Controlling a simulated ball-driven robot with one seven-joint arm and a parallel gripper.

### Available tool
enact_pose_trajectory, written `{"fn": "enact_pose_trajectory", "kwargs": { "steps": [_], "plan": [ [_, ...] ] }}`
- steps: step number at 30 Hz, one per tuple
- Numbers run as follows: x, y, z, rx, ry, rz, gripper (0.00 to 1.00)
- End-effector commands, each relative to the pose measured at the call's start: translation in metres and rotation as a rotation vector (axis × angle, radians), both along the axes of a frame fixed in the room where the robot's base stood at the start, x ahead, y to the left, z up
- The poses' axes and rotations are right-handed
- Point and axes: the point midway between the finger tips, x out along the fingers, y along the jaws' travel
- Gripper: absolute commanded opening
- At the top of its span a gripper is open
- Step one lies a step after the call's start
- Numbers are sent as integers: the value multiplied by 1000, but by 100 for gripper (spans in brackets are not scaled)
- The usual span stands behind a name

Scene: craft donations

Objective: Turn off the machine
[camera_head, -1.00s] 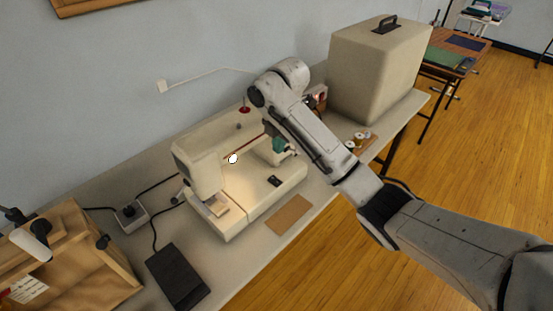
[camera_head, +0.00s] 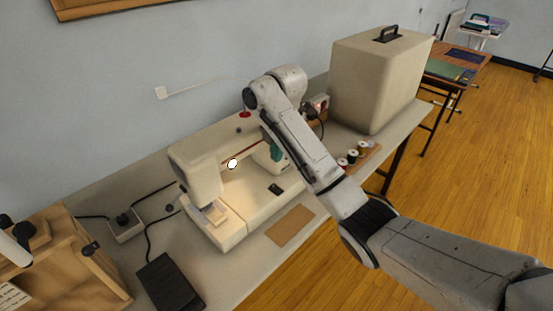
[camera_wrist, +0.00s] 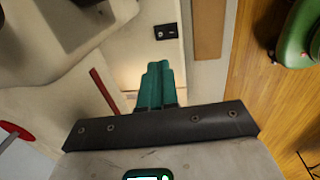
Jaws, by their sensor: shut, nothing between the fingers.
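The machine is a cream sewing machine (camera_head: 190,160) on the table by the wall. A warm light shines on its bed. A small black switch plate (camera_head: 275,189) sits on its base near the right end; the plate also shows in the wrist view (camera_wrist: 165,32). My gripper (camera_head: 277,153) has teal fingers and is at the machine's right end, behind and above the switch plate in the head view. In the wrist view the teal fingers (camera_wrist: 157,70) are together and empty, pointing towards the base, apart from the plate. My arm hides part of the machine's right end.
A brown mat (camera_head: 290,225) lies before the machine, a black pedal (camera_head: 170,283) front left. A power box (camera_head: 125,225) with cables and a wooden case (camera_head: 75,260) are left. Thread spools (camera_head: 353,156) and a large beige cover (camera_head: 375,85) are right.

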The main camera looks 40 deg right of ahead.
Motion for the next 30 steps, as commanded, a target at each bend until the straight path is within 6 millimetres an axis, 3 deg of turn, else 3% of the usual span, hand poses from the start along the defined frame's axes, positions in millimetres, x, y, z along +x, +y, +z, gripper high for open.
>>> {"fn": "enact_pose_trajectory", "kwargs": {
  "steps": [1,15,21,30],
  "plan": [
    [1,1,-14,1,1,2,0],
    [11,0,-95,0,4,0,0],
    [13,1,-115,0,2,1,0],
    [14,1,-120,0,1,1,0]
  ]
}}
